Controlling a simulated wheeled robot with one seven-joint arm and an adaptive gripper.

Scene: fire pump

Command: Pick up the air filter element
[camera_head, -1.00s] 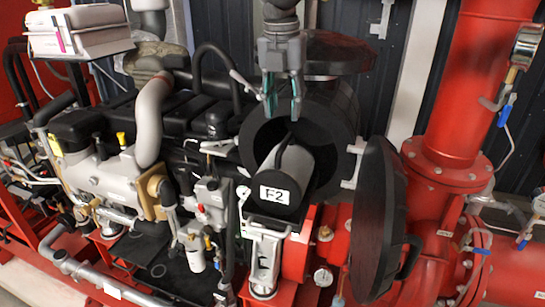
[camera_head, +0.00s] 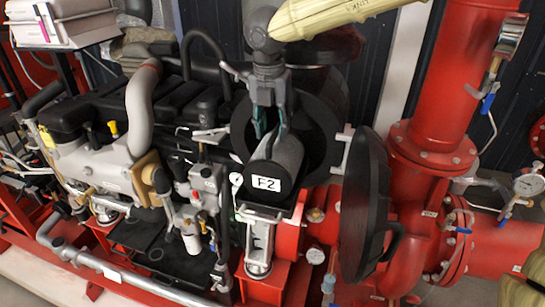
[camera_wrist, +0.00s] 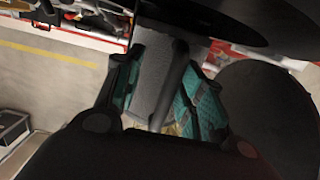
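The air filter element (camera_head: 285,155) is a grey cylinder with a dark end face labelled F2. It sits in the open mouth of a round black housing (camera_head: 318,112), tilted towards the camera. My gripper (camera_head: 268,134) comes down from above onto the top of the element, with its fingers apart. In the wrist view my gripper (camera_wrist: 162,98) shows teal pads on either side of a dark handle bar (camera_wrist: 175,82) over the grey mesh of the element (camera_wrist: 152,80). Gaps seem to remain between pads and handle. Exact fingertip contact cannot be told.
The round black housing cover (camera_head: 364,207) hangs open to the right of the element. A thick red pipe (camera_head: 447,75) stands farther right. The engine (camera_head: 105,150) with its hoses fills the left. A white bracket (camera_head: 260,238) stands below the element.

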